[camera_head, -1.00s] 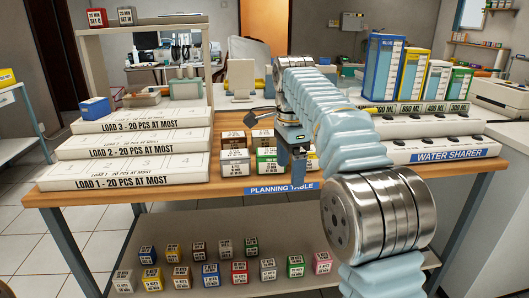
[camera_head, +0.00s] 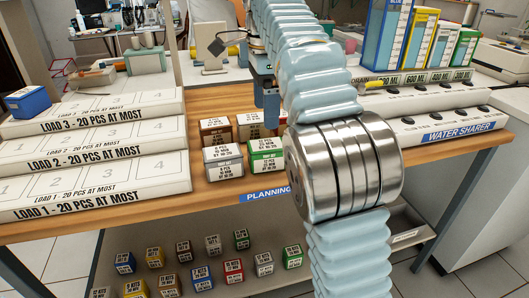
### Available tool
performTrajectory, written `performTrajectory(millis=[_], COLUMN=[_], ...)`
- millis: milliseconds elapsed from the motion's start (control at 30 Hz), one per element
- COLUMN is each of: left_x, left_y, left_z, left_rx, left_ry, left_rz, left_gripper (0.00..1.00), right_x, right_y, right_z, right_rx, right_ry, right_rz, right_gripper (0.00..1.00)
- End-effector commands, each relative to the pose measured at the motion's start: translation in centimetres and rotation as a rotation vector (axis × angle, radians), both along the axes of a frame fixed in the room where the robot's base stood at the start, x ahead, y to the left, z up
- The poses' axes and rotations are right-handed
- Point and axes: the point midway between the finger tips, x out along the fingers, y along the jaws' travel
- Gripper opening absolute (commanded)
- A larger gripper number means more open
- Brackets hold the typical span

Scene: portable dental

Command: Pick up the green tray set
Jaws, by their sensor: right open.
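A green box with a white label (camera_head: 266,158) sits on the wooden planning table, in the front row of a small group of labelled boxes. Its label seems to read as a tray set, but the print is small. My right gripper (camera_head: 271,118) points down just above and behind the green box, close to the rear boxes. It is open, and nothing shows held in it. My right arm crosses the view and hides part of the table to the right of the box. My left gripper is not in view.
A silver-grey box (camera_head: 223,163) stands left of the green one, with brown boxes (camera_head: 215,131) behind. The white stepped load rack (camera_head: 95,193) is at left, the water sharer (camera_head: 450,130) at right. Several small boxes (camera_head: 200,278) lie on the lower shelf.

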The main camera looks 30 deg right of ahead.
Motion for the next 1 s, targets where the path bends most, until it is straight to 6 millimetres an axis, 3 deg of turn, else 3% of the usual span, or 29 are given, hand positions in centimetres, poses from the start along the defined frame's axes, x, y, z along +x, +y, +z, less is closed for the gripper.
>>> performTrajectory(millis=[100,200,300,533,733,1000], left_x=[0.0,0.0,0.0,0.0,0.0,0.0], left_y=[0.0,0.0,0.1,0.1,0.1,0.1], left_z=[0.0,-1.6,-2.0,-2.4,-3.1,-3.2], left_rx=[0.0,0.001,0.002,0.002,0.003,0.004], left_ry=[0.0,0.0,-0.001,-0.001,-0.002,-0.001], left_rz=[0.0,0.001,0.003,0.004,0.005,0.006], left_gripper=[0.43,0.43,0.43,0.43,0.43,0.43], right_x=[-0.3,-0.2,-0.2,-0.2,-0.1,-0.1], right_y=[-0.1,0.0,-0.1,-0.1,0.0,0.0], right_z=[-0.6,-3.8,-5.3,-7.1,-10.4,-11.5], right_rx=[0.001,0.004,0.003,0.002,0.002,0.001], right_ry=[-0.009,-0.007,-0.006,-0.007,-0.007,-0.01], right_rz=[-0.007,-0.003,-0.004,-0.004,-0.004,-0.004], right_gripper=[0.87,0.87,0.87,0.87,0.87,0.87])
